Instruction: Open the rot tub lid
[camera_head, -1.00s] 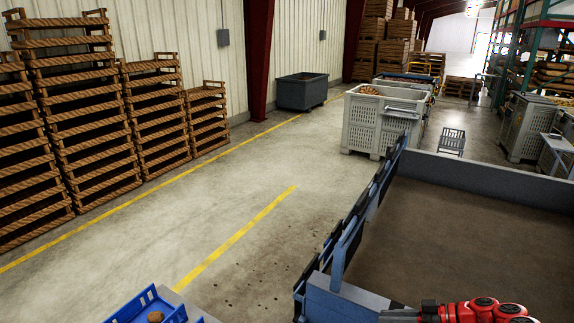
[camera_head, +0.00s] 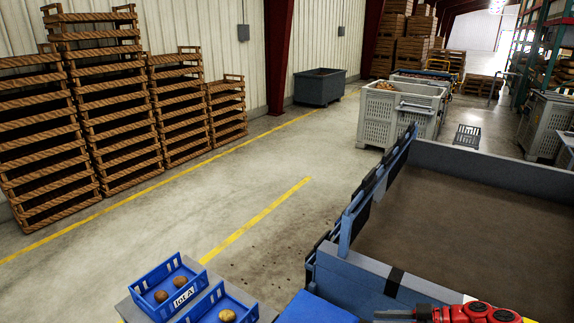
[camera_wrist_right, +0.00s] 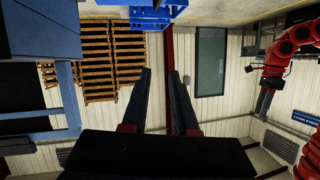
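I cannot make out a tub with a lid for certain. A dark grey tub (camera_head: 320,87) stands by the far wall in the head view, and no lid shows on it. A plain blue surface (camera_head: 315,309) is cut off by the bottom edge; I cannot tell what it belongs to. My right gripper (camera_wrist_right: 160,72) is open in the right wrist view, with nothing between its fingers. Its red arm reaches in at the bottom right of the head view. My left arm shows at the right of the wrist view, its dark gripper (camera_wrist_right: 263,103) too unclear to judge.
Two blue crates (camera_head: 179,300) with potatoes stand at the front left. A large blue-grey hopper (camera_head: 480,160) fills the right. Wooden crate stacks (camera_head: 105,90) line the left wall. Pale bins (camera_head: 390,118) stand farther back. Open floor lies between.

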